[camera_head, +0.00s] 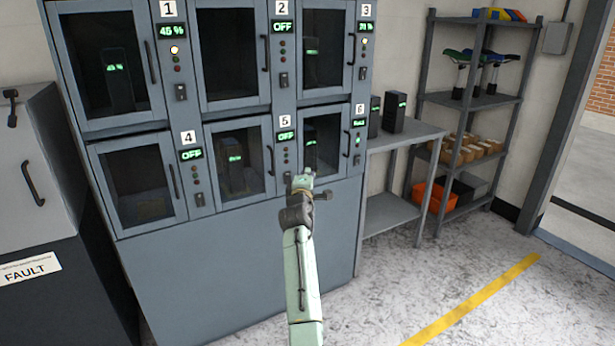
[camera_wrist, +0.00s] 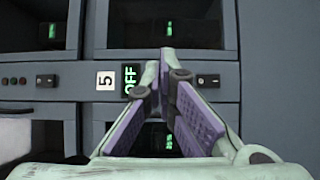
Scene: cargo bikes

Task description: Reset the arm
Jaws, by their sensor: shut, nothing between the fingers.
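My arm reaches up from the bottom of the head view, and my gripper (camera_head: 301,181) is in front of the charging cabinet (camera_head: 255,255), near the bay marked 5. In the wrist view my gripper (camera_wrist: 166,62) has its fingertips together with nothing between them. The purple-padded fingers cover part of the cabinet front. The label 5 (camera_wrist: 106,80) and a green OFF display (camera_wrist: 131,78) show just left of the fingers. I cannot tell how far the fingertips are from the cabinet.
A grey cabinet with a FAULT label (camera_head: 30,270) stands at the left. A side table (camera_head: 410,136) holds dark battery units, and a shelf rack (camera_head: 487,103) holds saddles, boxes and an orange bin. The floor at right, with a yellow line (camera_head: 475,298), is clear.

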